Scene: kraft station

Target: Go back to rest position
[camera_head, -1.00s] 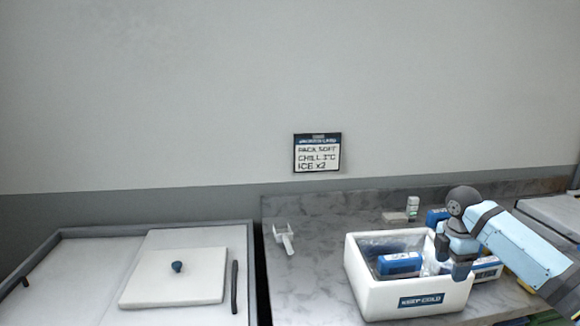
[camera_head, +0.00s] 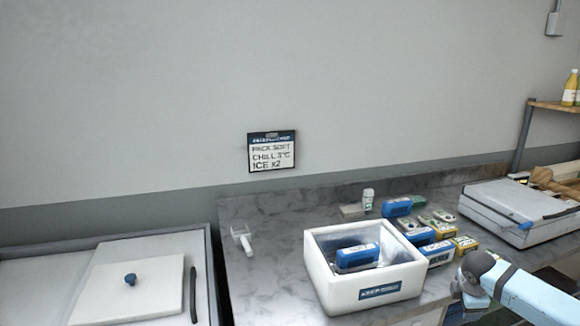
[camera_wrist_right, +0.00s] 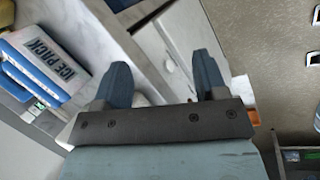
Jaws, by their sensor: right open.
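My right arm comes in at the lower right of the head view, bent at a dark grey joint; its gripper is mostly below the frame edge there. In the right wrist view the right gripper (camera_wrist_right: 165,85) has its two blue-grey fingers wide apart with nothing between them. The white cooler box (camera_head: 318,285) stands open on the marble counter, left of the arm and apart from it. A blue ice pack (camera_head: 357,257) lies inside it. My left gripper is in neither view.
Several blue and yellow packs (camera_head: 420,236) lie right of the box. A grey lidded case (camera_head: 515,212) is at the right. A white scanner-like tool (camera_head: 243,241) lies on the counter (camera_head: 270,225). A white lid (camera_head: 125,290) with a blue knob lies on the left unit. A sign (camera_head: 272,152) hangs above.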

